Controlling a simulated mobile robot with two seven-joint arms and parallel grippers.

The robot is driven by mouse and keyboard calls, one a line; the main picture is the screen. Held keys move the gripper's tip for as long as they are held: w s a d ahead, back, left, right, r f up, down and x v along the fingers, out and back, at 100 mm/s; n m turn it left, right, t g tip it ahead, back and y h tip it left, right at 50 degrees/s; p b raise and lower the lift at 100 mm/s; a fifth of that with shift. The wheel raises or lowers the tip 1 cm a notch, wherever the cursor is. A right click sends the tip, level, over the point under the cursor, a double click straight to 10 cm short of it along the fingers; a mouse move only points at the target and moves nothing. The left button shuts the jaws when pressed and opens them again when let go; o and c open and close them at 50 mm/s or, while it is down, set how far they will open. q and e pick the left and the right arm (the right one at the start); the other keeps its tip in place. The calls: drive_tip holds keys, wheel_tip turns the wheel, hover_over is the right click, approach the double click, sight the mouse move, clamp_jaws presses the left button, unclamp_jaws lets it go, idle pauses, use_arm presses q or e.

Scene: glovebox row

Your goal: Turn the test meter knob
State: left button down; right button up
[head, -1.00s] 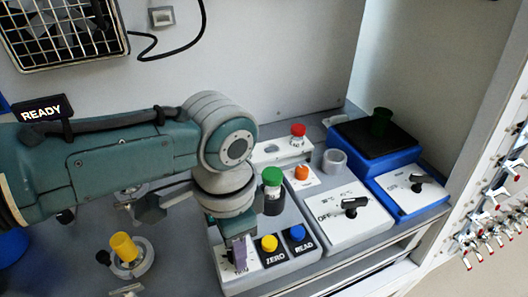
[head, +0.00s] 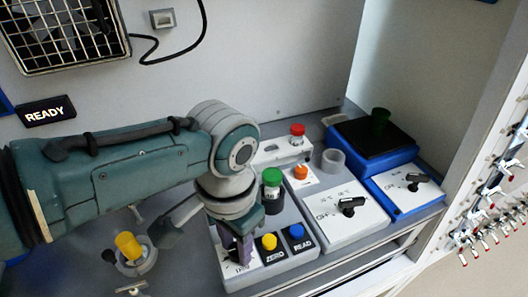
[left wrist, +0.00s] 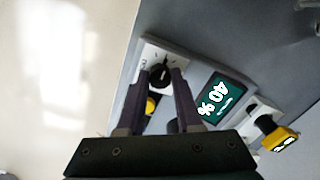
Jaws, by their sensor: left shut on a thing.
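The test meter (head: 275,268) is a light grey box at the front middle of the bench, with a yellow ZERO button (head: 269,242) and a blue READ button (head: 296,232). Its black knob (left wrist: 160,73) sits on a white dial plate in the left wrist view. My left gripper (head: 238,256) reaches down over the dial plate; in the left wrist view its fingers (left wrist: 164,78) are closed on the knob, one on each side. In the head view the gripper hides the knob. My right gripper is not in view.
A green-capped vial (head: 272,190) stands behind the buttons. To the right are a white box with a black knob (head: 348,206) and a blue unit (head: 405,195). A yellow-topped item (head: 128,245) stands at the left. A READY sign (head: 47,111) is on the back wall.

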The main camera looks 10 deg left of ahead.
use_arm(q)
drive_tip(key=c, duration=0.6)
unclamp_jaws()
wheel_tip(320, 180, up, 10)
drive_tip(key=p, duration=0.3)
drive_tip(key=shift+d, duration=0.1)
drive_tip(key=shift+s, duration=0.1)
